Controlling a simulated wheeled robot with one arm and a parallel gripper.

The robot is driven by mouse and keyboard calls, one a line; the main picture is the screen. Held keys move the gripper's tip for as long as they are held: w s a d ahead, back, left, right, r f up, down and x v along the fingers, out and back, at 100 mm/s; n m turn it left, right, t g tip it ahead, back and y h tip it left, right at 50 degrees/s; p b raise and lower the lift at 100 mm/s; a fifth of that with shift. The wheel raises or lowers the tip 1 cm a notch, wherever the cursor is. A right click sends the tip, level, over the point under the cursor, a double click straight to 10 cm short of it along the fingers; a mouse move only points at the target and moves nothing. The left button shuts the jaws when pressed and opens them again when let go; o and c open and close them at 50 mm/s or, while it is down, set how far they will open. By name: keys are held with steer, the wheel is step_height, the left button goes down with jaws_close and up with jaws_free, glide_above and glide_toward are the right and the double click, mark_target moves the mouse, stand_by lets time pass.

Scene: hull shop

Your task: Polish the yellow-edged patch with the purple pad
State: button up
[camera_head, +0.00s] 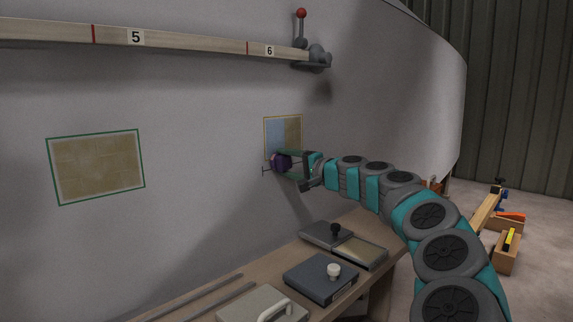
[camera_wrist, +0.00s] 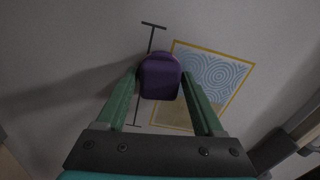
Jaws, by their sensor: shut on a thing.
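The yellow-edged patch (camera_head: 284,131) is on the curved hull wall. In the head view its left part is blue-grey and its right part tan. In the wrist view the patch (camera_wrist: 214,75) shows pale blue with swirl lines in its upper part and tan in its lower part. My gripper (camera_head: 291,163) is shut on the purple pad (camera_head: 281,162), at the patch's lower left in the head view. In the wrist view the pad (camera_wrist: 160,77) sits between the green fingers and overlaps the patch's left edge. I cannot tell whether the pad touches the wall.
A thin dark bar (camera_wrist: 153,25) shows beside the pad. A green-edged tan patch (camera_head: 96,166) is farther left. A numbered rail (camera_head: 190,42) runs above. Below, a bench (camera_head: 218,286) carries several blocks and a tan-topped tray (camera_head: 360,251).

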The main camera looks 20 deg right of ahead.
steer(key=shift+c, duration=1.2)
steer(key=shift+s, duration=0.1)
steer(key=shift+s+d, duration=0.2)
steer(key=shift+s, duration=0.25)
steer(key=d, duration=0.1)
steer(key=w+d, duration=0.1)
steer(key=d, duration=0.1)
steer(key=shift+w+d+r+p, duration=0.1)
steer(key=shift+r+p, duration=0.05)
steer(key=shift+p, duration=0.2)
steer(key=shift+w, duration=0.55)
steer(key=shift+r, duration=0.1)
